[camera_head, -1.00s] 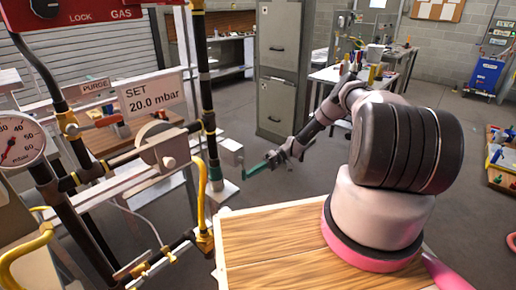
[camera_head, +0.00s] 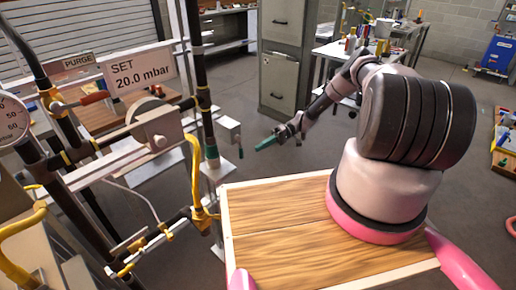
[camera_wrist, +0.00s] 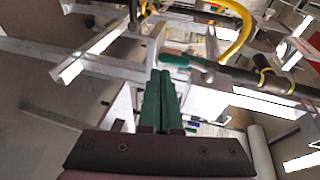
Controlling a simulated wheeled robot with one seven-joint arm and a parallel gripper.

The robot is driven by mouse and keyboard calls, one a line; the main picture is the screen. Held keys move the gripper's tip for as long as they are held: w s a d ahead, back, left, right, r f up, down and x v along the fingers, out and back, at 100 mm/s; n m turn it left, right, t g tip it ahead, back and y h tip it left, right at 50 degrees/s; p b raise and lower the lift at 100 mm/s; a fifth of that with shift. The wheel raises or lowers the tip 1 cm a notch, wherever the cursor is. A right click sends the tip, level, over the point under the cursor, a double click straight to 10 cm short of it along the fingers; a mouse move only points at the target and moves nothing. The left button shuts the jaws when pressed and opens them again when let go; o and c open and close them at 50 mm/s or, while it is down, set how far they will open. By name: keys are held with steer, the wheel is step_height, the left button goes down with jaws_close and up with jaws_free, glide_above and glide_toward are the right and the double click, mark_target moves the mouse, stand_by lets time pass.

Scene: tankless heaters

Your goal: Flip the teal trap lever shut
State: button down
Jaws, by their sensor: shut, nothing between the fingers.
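The teal lever grip (camera_wrist: 188,62) shows in the wrist view just beyond my fingertips, on a pale metal arm. In the head view a small dark greenish handle (camera_head: 240,152) hangs below a grey box (camera_head: 229,131) beside the black upright pipe; it appears to be the same lever. My gripper (camera_head: 260,147) is to the right of that handle, with a small gap in the head view. Its green fingers (camera_wrist: 161,75) are together and empty. In the wrist view their tips are just below and left of the teal grip; I cannot tell whether they touch it.
The black pipe (camera_head: 203,85) bears a teal collar (camera_head: 211,152). A yellow hose (camera_head: 197,180) curves beside it. The SET 20.0 mbar sign (camera_head: 137,76) and pressure gauge (camera_head: 12,120) are at left. My wooden deck fills the foreground. Open floor lies right of the gripper.

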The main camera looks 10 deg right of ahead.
steer(key=f+v, duration=0.1)
steer(key=v, duration=0.7)
steer(key=shift+d+f, duration=0.25)
steer(key=shift+f, duration=0.1)
steer(key=shift+w, duration=0.1)
steer(key=w+r+h, duration=0.3)
steer(key=r+h, duration=0.2)
steer(key=r, duration=1.3)
steer(key=s+a+r+m+t+h, duration=0.1)
steer(key=s+r+t+h, duration=0.1)
steer(key=r, duration=0.8)
steer(key=s+a+r+m+t+h, duration=0.1)
steer(key=s+r+h, duration=0.2)
steer(key=r, duration=0.7)
steer(key=s+r+m+t+h, duration=0.2)
steer(key=s+r+m+t, duration=0.15)
steer(key=s+r, duration=1.05)
steer(key=s+r+m+t, duration=0.1)
steer(key=s+r+t, duration=0.1)
steer(key=s, duration=0.5)
steer(key=s+d+r+m+t, duration=0.1)
steer(key=s+r+m+t, duration=0.1)
steer(key=s, duration=0.5)
steer(key=shift+s+r+t+h, duration=0.3)
steer(key=shift+r+t, duration=0.25)
steer(key=shift+t, duration=0.6)
